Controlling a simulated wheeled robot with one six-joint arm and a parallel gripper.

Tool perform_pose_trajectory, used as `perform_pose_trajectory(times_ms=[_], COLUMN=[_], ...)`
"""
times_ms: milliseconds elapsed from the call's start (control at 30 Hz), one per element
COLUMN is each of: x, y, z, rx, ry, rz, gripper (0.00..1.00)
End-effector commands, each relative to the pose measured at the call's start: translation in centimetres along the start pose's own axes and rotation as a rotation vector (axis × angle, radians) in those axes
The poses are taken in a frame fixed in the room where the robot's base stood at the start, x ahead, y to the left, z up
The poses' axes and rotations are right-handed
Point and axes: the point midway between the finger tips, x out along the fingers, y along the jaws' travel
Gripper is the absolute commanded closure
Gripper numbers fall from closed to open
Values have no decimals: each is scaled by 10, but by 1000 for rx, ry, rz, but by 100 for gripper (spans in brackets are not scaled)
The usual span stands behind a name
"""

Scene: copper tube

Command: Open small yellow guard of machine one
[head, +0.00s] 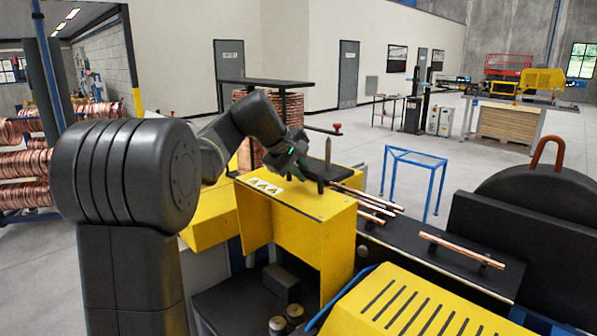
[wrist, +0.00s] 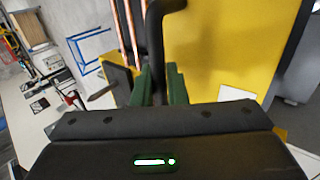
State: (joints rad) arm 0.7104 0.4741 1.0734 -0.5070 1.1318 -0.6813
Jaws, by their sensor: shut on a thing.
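The small yellow guard (head: 300,222) stands on the machine in the middle of the head view, with warning labels on its top. Its yellow face (wrist: 215,50) fills the right of the wrist view. My gripper (head: 312,165) is at the guard's top far edge. In the wrist view my gripper (wrist: 160,85) has its green fingers on either side of a black curved handle (wrist: 154,38) beside the yellow face, and is shut on it. In the head view my gripper and arm hide the handle. The open front below the guard's top shows dark machine parts.
A slotted yellow cover (head: 405,305) is at the front right. Copper tubes (head: 365,205) lie beyond the guard, and another tube (head: 462,248) lies on the dark bed. A blue frame (head: 412,160) stands behind. Copper coils (head: 30,170) are at left. Open floor lies behind the machine.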

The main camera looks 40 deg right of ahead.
Motion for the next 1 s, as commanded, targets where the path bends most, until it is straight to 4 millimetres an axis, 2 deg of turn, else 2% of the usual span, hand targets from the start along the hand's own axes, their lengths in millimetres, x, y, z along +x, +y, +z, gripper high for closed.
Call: perform_pose_trajectory(times_ms=[233, 267, 300, 333, 767, 867, 1000], x=[1, 1, 1, 1, -2, -11, -36], y=[-2, -2, -2, -1, -1, -1, -1], z=[1, 1, 1, 1, 0, 0, -1], rx=[-2, -2, -2, -2, 0, 0, 0], ry=[-4, -4, -3, -3, -1, 0, 2], rz=[-3, -3, -3, -3, -1, 1, 2], gripper=[100, 82, 74, 71, 71, 71, 71])
